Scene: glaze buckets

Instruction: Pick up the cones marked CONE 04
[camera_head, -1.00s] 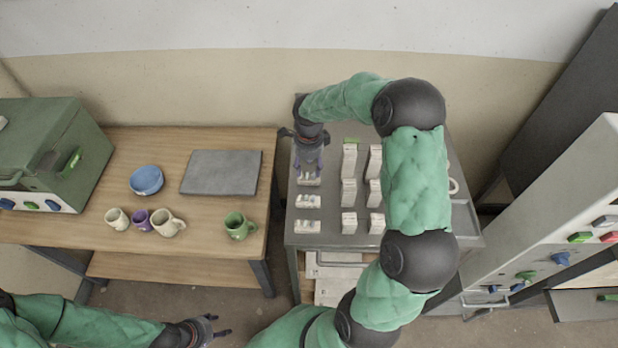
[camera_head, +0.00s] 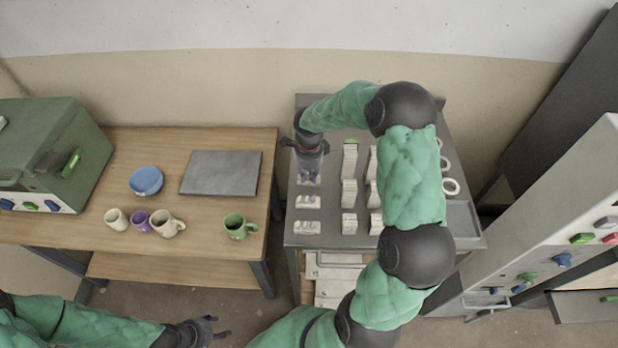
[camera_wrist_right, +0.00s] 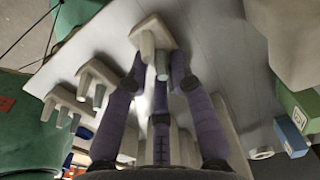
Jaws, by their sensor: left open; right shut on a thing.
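My right gripper (camera_head: 308,177) is over the farthest of three small cone holders in the left column on the grey metal table. In the right wrist view its purple fingers are closed around a grey cone (camera_wrist_right: 162,66), beside the pale holder block (camera_wrist_right: 152,30). I cannot tell whether the cone is clear of the holder. The middle holder (camera_head: 308,201) and near holder (camera_head: 307,227) also bear small cones. Any cone markings are too small to read. My left gripper (camera_head: 214,331) is open and empty, low in front of the wooden table.
Taller pale stacks (camera_head: 349,192) stand in columns right of the holders, partly behind my right arm. White rings (camera_head: 451,186) lie at the metal table's right (camera_head: 465,222). The wooden table (camera_head: 200,223) bears mugs, a blue bowl (camera_head: 146,181) and a grey slab (camera_head: 221,173).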

